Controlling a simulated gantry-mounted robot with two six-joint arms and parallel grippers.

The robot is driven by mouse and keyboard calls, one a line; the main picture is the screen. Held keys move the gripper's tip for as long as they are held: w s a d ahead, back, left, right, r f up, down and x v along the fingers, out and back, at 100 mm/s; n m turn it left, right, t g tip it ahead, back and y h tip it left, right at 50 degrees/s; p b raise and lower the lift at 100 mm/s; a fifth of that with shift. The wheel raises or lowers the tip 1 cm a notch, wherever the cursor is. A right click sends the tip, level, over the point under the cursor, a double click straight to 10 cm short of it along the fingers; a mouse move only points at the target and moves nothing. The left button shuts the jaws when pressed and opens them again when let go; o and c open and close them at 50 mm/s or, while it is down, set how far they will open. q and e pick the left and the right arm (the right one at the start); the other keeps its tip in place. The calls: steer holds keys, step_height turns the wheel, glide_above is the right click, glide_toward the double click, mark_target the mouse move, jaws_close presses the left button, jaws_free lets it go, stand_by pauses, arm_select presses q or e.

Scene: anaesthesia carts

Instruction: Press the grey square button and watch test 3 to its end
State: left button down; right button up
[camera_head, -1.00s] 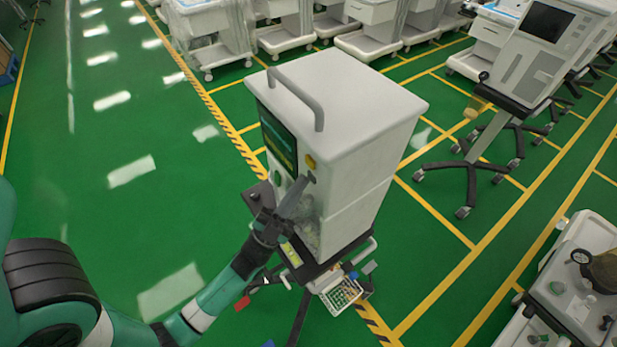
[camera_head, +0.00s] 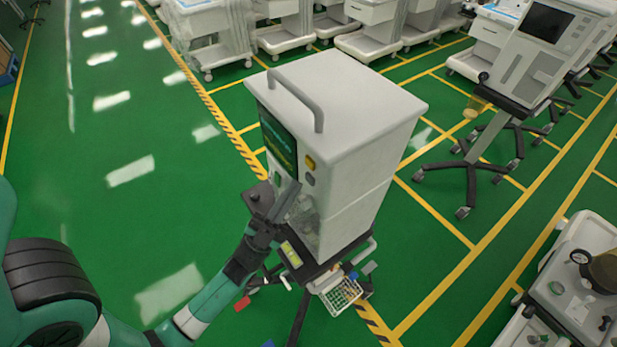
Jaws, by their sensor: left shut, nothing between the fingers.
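The white anaesthesia machine (camera_head: 355,110) stands in the middle of the head view, its front panel facing left and seen at a steep angle. Its dark screen (camera_head: 278,140) shows green content too small to read. A yellow button (camera_head: 310,162) sits beside the screen, with a grey button (camera_head: 309,179) just below it. My left gripper (camera_head: 290,193) is shut and empty, in front of the lower panel. Its tip is below and left of the grey button, apparently apart from it. My right gripper is not in view.
A basket (camera_head: 342,296) with small items hangs low at the machine's front. Another machine (camera_head: 540,55) on a wheeled stand is at the upper right, with white carts (camera_head: 375,40) along the back. Green floor at the left is clear.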

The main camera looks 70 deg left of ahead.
arm_select(q)
steer(key=shift+s+d, duration=0.25)
steer(key=shift+s, duration=1)
steer(key=shift+s+d, duration=0.2)
steer(key=shift+s, duration=1)
